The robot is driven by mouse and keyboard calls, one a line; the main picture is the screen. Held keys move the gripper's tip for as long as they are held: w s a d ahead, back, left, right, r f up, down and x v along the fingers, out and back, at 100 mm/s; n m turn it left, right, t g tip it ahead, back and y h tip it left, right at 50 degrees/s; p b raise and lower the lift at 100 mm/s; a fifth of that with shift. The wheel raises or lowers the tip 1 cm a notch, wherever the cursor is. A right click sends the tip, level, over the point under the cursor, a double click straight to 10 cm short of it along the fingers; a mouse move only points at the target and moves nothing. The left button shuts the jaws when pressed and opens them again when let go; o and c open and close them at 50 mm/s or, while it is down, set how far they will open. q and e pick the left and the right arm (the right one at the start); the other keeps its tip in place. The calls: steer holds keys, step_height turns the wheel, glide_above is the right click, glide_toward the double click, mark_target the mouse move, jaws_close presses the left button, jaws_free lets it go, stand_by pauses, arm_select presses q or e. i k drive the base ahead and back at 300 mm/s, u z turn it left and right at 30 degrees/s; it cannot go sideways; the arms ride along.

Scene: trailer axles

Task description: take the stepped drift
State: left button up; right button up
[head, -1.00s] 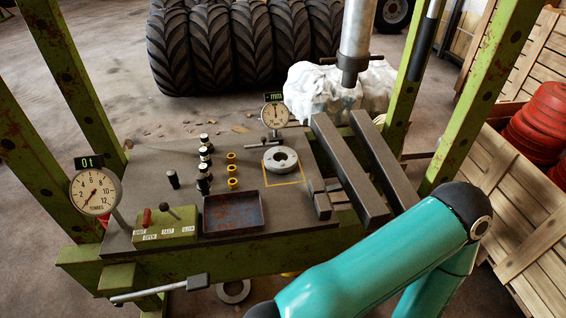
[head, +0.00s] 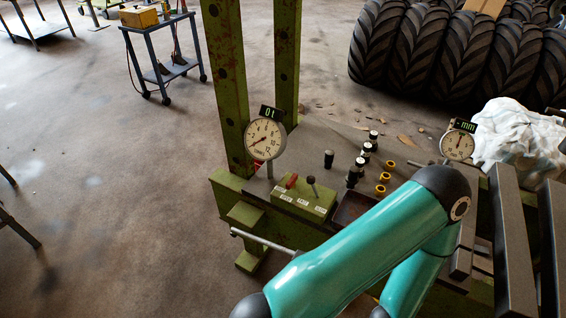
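Several small dark cylindrical pieces with silver ends (head: 360,164) stand in a row on the press table (head: 325,131). One more dark piece (head: 329,158) stands apart to their left. The stepped drift may be among them, but at this size I cannot tell which piece it is. Neither gripper is in view. A teal arm of mine crosses the lower middle and covers part of the table, including most of a dark tray (head: 350,207).
Several yellow rings (head: 385,178) lie right of the pieces. A load gauge (head: 265,140) and green lever box (head: 305,198) stand left, a dial gauge (head: 457,145) right. Green posts (head: 228,85) rise at the table's left. Tyres (head: 440,50) and a trolley (head: 165,68) stand behind.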

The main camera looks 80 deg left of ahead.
mark_target(329, 154)
steer(key=z, duration=0.45)
steer(key=i, duration=0.2)
steer(key=u, duration=1.95)
steer(key=i, duration=0.25)
steer(key=u, duration=1.45)
steer(key=k, duration=0.55)
steer(key=u, duration=0.4)
steer(key=i, duration=0.55)
steer(key=z, duration=0.2)
